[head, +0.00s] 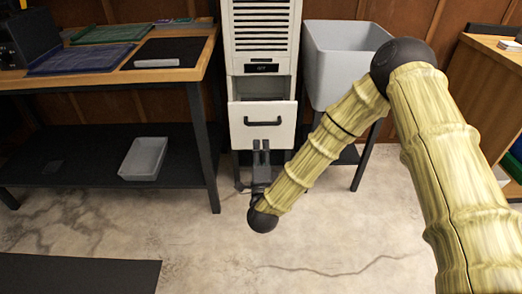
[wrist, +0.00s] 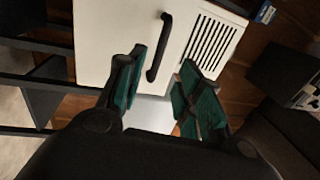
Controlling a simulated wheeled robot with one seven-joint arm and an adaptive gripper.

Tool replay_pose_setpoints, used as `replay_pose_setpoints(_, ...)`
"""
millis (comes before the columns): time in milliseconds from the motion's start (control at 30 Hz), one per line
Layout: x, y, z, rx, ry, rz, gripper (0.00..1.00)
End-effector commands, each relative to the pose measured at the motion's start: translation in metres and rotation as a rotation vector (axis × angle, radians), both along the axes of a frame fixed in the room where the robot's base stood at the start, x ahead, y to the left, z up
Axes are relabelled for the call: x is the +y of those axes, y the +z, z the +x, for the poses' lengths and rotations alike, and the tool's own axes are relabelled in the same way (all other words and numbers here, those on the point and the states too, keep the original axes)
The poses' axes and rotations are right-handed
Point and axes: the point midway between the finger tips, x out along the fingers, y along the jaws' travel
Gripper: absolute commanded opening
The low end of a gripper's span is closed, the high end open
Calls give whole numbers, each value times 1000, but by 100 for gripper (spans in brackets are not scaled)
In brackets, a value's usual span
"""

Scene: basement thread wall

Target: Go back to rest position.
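My arm reaches down from the right in the head view. My gripper (head: 261,150) points at the front of a tall white cabinet (head: 260,55), just below the dark handle (head: 263,121) of its drawer (head: 243,132). The drawer stands partly open, with a dark gap above its front. In the wrist view my gripper (wrist: 163,62) has its two green-padded fingers spread with nothing between them. The dark handle (wrist: 158,48) shows beyond the fingertips, apart from them as far as I can tell.
A workbench (head: 190,75) with mats and a lower shelf holding a grey tray (head: 144,158) stands left. A grey tub (head: 335,65) on legs stands right of the cabinet, behind my arm. A wooden unit (head: 485,85) is far right.

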Motion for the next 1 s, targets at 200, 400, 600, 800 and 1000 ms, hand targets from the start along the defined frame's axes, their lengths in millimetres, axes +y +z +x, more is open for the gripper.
replay_pose_setpoints(200, 0, -1, 0, 2, 0, -1, 35)
replay_pose_setpoints(400, -7, -39, -14, 104, 37, -125, 35)
replay_pose_setpoints(600, -34, -132, -64, 359, 155, -434, 35)
replay_pose_setpoints(800, -76, -214, -134, 606, 310, -729, 35)
replay_pose_setpoints(1000, -128, -273, -219, 836, 496, -980, 35)
